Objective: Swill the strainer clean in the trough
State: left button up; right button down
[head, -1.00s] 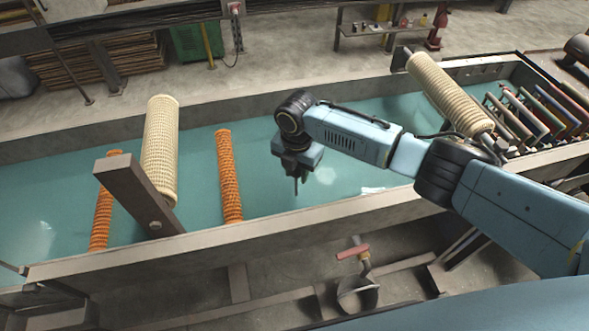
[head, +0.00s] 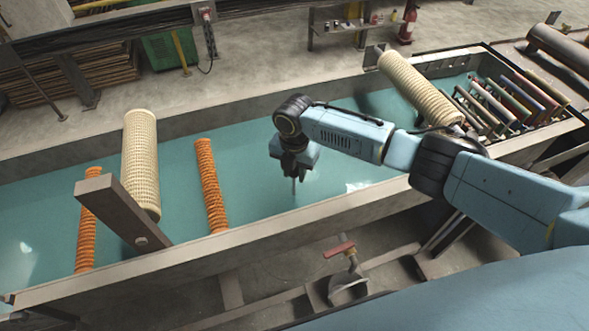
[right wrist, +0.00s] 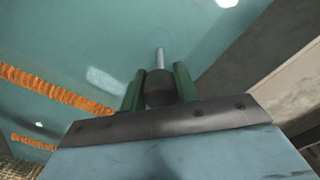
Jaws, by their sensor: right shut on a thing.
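The long trough (head: 225,255) is filled with blue-green water (head: 255,200). My right gripper (head: 294,175) points down over the water in the middle of the trough. In the right wrist view, my right gripper (right wrist: 160,85) has its green fingers shut on a dark rounded piece (right wrist: 160,88) with a thin pale rod (right wrist: 159,58) sticking out beyond it. The rod also shows as a thin tip in the head view (head: 294,187). I see no clear strainer mesh on it, and cannot tell whether the tip touches the water. My left gripper is out of view.
Left of the gripper are a cream mesh roller (head: 140,165), two orange rollers (head: 210,185) (head: 87,220) and a grey beam (head: 122,210) over the rim. Another cream roller (head: 420,88) and a rack of coloured bars (head: 510,102) lie right. A red-handled valve (head: 341,250) sits below the near wall.

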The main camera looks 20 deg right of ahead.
jog(key=shift+a, duration=2.75)
jog(key=shift+d+p, duration=0.75)
jog(key=shift+d, duration=2.3)
jog(key=shift+r, duration=0.15)
notch_tip(320, 180, up, 8)
jog(key=p, duration=0.8)
jog(key=shift+r, duration=0.25)
notch_tip(320, 180, up, 2)
jog(key=shift+r, duration=0.15)
notch_tip(320, 180, up, 5)
jog(key=shift+r, duration=0.1)
